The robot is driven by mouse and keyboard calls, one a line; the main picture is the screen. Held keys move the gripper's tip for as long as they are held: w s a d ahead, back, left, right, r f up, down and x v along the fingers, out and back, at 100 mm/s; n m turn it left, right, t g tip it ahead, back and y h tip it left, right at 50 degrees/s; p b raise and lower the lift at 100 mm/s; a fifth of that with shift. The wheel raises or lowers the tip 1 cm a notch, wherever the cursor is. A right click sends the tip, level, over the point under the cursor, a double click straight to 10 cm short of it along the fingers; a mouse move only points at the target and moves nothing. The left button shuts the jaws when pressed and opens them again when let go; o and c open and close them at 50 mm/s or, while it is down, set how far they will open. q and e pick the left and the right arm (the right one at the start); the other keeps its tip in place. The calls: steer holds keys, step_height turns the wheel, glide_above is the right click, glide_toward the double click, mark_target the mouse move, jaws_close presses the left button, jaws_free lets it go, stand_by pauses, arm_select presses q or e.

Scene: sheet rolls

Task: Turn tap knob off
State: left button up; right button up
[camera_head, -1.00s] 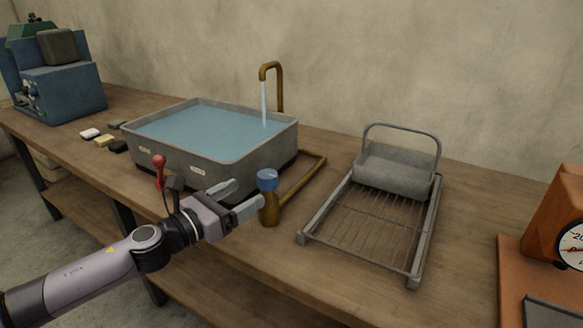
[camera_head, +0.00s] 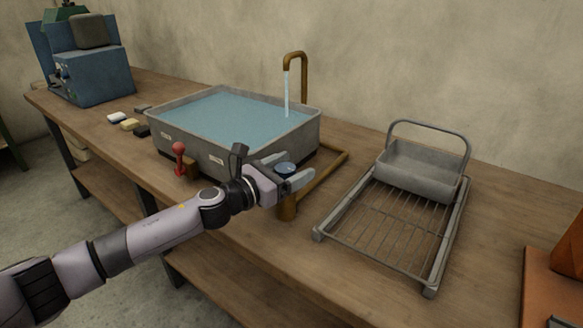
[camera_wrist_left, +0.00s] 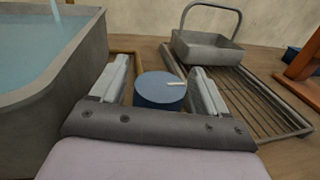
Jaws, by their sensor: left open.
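The tap knob (camera_head: 285,169) is a blue cap on a brass post (camera_head: 287,208) at the bench's front, right of the basin. In the left wrist view the knob (camera_wrist_left: 161,90) has a white mark on its top. My left gripper (camera_head: 290,171) is open, with one finger on each side of the knob; I cannot tell whether either finger touches it. The brass tap spout (camera_head: 296,60) stands behind the basin (camera_head: 262,158), and water (camera_head: 286,95) runs from it into the full basin. My right gripper is not in view.
A wire rack (camera_head: 388,226) with a grey handled tray (camera_head: 420,178) stands to the right. A red-knobbed lever (camera_head: 179,150) is at the basin's front. Small blocks (camera_head: 130,124) and a blue machine (camera_head: 95,75) are at the left. An orange object (camera_head: 556,262) is at the far right.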

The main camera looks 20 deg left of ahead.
arm_select(q)
steer(key=shift+w+d, duration=0.1)
steer(key=shift+w, duration=0.05)
steer(key=c, duration=1)
steer(key=shift+o, duration=0.2)
